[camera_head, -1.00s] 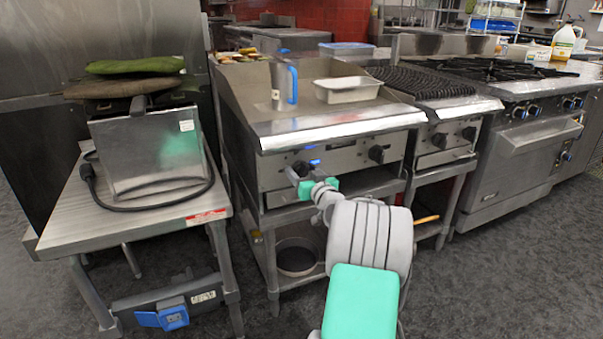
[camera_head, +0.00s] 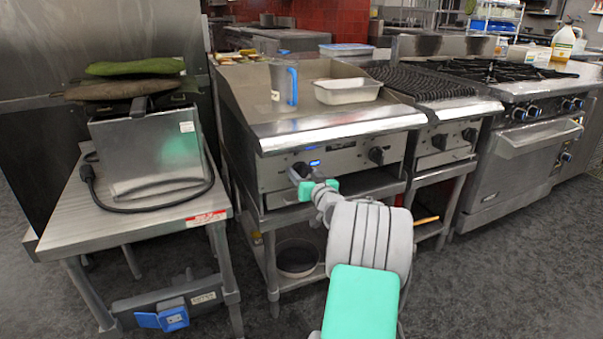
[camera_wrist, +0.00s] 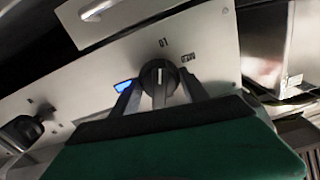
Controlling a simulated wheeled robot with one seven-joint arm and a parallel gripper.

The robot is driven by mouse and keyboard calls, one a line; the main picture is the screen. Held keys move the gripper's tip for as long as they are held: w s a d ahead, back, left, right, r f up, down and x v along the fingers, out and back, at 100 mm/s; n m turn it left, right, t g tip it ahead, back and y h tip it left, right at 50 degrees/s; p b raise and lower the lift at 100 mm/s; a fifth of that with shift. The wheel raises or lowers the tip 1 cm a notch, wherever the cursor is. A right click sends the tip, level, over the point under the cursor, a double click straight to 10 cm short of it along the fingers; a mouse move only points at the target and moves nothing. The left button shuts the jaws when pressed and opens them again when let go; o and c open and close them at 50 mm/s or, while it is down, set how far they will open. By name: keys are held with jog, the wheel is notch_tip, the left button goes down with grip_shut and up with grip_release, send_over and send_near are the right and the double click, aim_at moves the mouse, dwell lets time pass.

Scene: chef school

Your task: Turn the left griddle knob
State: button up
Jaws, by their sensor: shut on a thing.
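The griddle (camera_head: 330,128) stands in the middle of the head view, with two black knobs on its steel front. The left griddle knob (camera_wrist: 158,74) is round with a pale pointer line and sits between my fingers in the wrist view. In the head view, my gripper (camera_head: 304,178) reaches the front panel at this knob and partly hides it. My gripper (camera_wrist: 159,84) is shut on the knob, one finger on each side. The right griddle knob (camera_head: 376,155) is apart from my gripper; it also shows at the left of the wrist view (camera_wrist: 22,130).
A blue-handled jug (camera_head: 284,82) and a white pan (camera_head: 347,90) stand on the griddle. A steel side table (camera_head: 75,215) with an appliance (camera_head: 150,150) and cord is at left. A charbroiler (camera_head: 425,85) and range (camera_head: 530,150) are at right. Open floor lies in front.

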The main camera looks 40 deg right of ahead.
aim_at(305, 176)
jog(key=m+p, duration=0.2)
jog(key=m, duration=0.4)
jog(key=shift+r+p, duration=0.1)
jog(key=shift+p, duration=0.2)
jog(key=m+p, duration=0.2)
jog(key=m, duration=0.3)
jog(key=shift+d, duration=0.1)
jog(key=shift+f, duration=0.2)
jog(key=o, duration=1.1)
jog(key=shift+s, duration=0.1)
jog(key=p+v, duration=0.1)
jog(key=v, duration=0.6)
jog(key=shift+s, duration=0.35)
